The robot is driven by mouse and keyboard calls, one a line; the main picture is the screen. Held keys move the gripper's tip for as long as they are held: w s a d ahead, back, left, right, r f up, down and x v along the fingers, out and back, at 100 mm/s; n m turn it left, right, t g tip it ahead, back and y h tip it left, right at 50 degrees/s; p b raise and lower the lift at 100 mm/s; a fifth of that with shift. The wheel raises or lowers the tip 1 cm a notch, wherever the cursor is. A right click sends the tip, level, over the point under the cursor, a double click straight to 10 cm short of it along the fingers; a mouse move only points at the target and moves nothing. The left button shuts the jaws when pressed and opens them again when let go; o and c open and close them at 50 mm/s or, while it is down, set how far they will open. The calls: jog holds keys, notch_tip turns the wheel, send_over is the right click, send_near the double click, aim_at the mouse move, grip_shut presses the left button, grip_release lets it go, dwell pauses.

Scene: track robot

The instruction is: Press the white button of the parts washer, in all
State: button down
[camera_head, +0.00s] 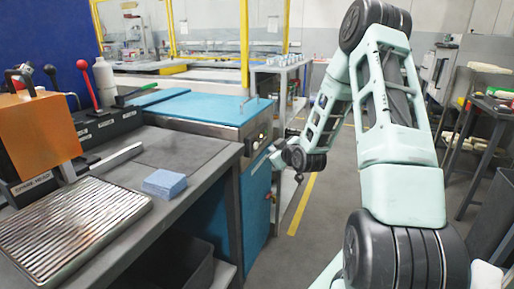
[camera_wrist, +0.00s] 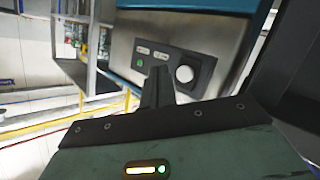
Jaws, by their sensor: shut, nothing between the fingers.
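The parts washer (camera_head: 205,108) is a blue cabinet with a teal lid, left of centre in the head view. Its dark control panel (camera_wrist: 200,62) faces me in the wrist view. The panel carries a green button (camera_wrist: 140,63) at left, two small white labels above, and a larger round white knob or button (camera_wrist: 185,73) at right. My gripper (camera_wrist: 159,72) is shut and empty, its tips over the panel between the green and round white parts. It hides the spot below the right label. I cannot tell whether the tips touch the panel. In the head view my gripper (camera_head: 274,154) is beside the panel.
A grey workbench (camera_head: 190,150) stands at left with an orange block (camera_head: 40,135), a ribbed metal tray (camera_head: 70,225) and a blue sponge-like block (camera_head: 165,183). A grey shelf rack (camera_head: 285,75) stands beyond the washer. Open floor (camera_head: 325,190) lies right of the washer.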

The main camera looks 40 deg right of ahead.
jog(key=shift+s+d, duration=0.2)
jog(key=shift+s, duration=0.3)
jog(key=shift+s+d, duration=0.2)
jog(key=shift+s, duration=0.25)
